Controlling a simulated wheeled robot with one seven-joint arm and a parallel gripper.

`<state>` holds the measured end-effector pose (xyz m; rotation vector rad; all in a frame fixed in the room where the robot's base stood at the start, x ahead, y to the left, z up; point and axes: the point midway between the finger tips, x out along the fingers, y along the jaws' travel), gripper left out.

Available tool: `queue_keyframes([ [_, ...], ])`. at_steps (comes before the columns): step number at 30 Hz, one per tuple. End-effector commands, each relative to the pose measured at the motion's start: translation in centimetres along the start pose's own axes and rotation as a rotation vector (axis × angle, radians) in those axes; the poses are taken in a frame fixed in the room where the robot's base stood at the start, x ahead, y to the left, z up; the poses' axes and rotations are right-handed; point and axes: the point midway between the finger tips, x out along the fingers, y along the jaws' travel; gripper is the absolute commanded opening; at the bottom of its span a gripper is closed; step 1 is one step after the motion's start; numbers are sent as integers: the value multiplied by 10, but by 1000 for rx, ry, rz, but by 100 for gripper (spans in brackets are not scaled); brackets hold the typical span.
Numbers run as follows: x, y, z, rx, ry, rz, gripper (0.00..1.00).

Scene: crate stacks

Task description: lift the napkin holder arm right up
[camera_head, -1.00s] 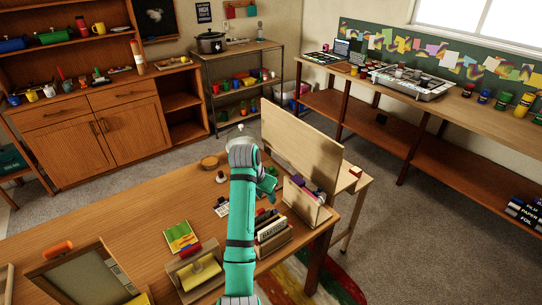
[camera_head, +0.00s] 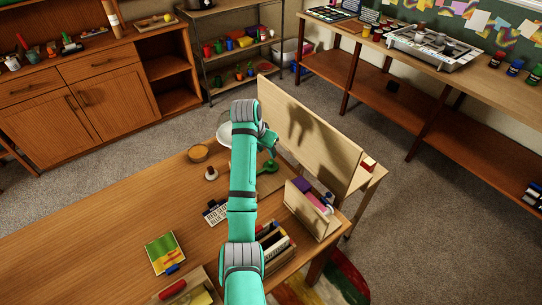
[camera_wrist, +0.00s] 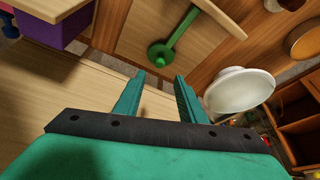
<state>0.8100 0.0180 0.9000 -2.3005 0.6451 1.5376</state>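The napkin holder seems to be the wooden piece with a green arm (camera_wrist: 178,35) in the wrist view. The arm runs slanting to a round green end (camera_wrist: 160,54) over a wooden surface. In the head view a green part (camera_head: 269,166) shows beside my arm; most of the holder is hidden there. My gripper (camera_wrist: 158,80) is open, its two teal fingers apart with nothing between them. In the wrist view its fingertips appear just below the round end, apart from it; the depth gap is hard to judge.
A white bowl (camera_wrist: 240,90) is close to the right finger in the wrist view. A tall wooden panel (camera_head: 310,130) stands right of my arm.

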Motion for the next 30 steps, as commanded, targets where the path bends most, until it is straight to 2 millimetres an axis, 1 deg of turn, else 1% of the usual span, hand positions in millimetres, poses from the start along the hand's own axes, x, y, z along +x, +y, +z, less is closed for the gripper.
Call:
queue_keyframes([
  [1, 10, 0, 1, 0, -3, 2, 37],
  [6, 41, 1, 0, 0, -3, 2, 37],
  [12, 69, 2, -1, 2, -2, 2, 37],
  [18, 82, 3, -2, 3, -1, 2, 37],
  [27, 84, 2, -2, 3, 0, 1, 37],
  [29, 84, 2, -2, 3, 0, 1, 22],
  [30, 84, 2, -2, 3, 0, 1, 13],
])
